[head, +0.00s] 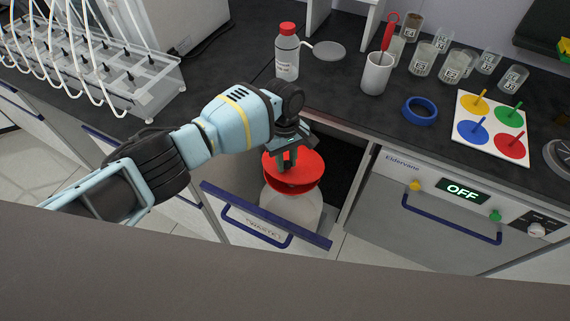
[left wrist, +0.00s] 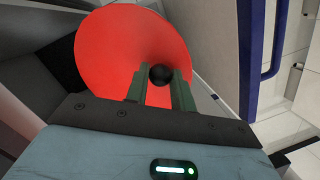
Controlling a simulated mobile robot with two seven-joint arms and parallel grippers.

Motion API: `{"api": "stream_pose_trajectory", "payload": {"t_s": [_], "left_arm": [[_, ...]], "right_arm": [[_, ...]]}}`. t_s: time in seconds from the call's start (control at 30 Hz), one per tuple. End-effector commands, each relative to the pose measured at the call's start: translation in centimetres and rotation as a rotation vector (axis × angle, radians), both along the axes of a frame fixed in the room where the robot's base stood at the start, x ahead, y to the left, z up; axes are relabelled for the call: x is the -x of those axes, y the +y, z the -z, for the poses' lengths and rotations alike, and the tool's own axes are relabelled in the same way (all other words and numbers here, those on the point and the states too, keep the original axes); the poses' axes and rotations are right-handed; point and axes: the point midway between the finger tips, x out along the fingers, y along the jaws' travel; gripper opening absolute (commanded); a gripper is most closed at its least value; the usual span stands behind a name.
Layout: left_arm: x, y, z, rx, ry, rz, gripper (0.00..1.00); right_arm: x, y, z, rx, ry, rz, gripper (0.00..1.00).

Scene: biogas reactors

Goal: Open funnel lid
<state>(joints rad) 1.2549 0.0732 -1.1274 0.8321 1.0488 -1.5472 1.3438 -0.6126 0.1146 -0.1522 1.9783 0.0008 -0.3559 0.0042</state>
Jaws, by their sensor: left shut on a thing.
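The red funnel lid (head: 308,162) sits on a red funnel (head: 289,187) on top of a whitish waste container (head: 291,209) in the open drawer. The lid also fills much of the left wrist view (left wrist: 115,60). My left gripper (head: 289,160) points down onto the lid. In the left wrist view its green fingers (left wrist: 160,88) are shut on the black knob (left wrist: 161,74) of the lid. The lid looks tilted or only partly above the funnel; the exact gap is hard to tell. My right gripper is not in view.
The open drawer has a blue-edged front (head: 265,212) labelled "WASTE". On the dark counter stand a red-capped bottle (head: 287,55), a white cup (head: 376,74) with a red tool, a blue ring (head: 420,110) and several glass jars. An appliance (head: 450,205) reading "OFF" is right of the drawer.

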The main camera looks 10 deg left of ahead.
Motion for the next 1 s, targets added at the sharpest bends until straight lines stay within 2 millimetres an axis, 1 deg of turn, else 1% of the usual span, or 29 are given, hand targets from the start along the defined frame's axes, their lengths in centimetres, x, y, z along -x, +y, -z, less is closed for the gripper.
{"api": "stream_pose_trajectory", "payload": {"t_s": [0.13, 0.6, 1.0], "left_arm": [[-0.5, -0.4, -0.7, -0.019, 0.067, -0.001, 0.0], [-2.6, -0.9, -3.0, -0.018, 0.053, 0.002, 0.0], [-3.3, -1.1, -3.8, -0.019, 0.051, 0.002, 0.0]], "right_arm": [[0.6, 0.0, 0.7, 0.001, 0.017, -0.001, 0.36], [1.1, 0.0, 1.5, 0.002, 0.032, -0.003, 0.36], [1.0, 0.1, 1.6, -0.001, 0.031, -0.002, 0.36]]}}
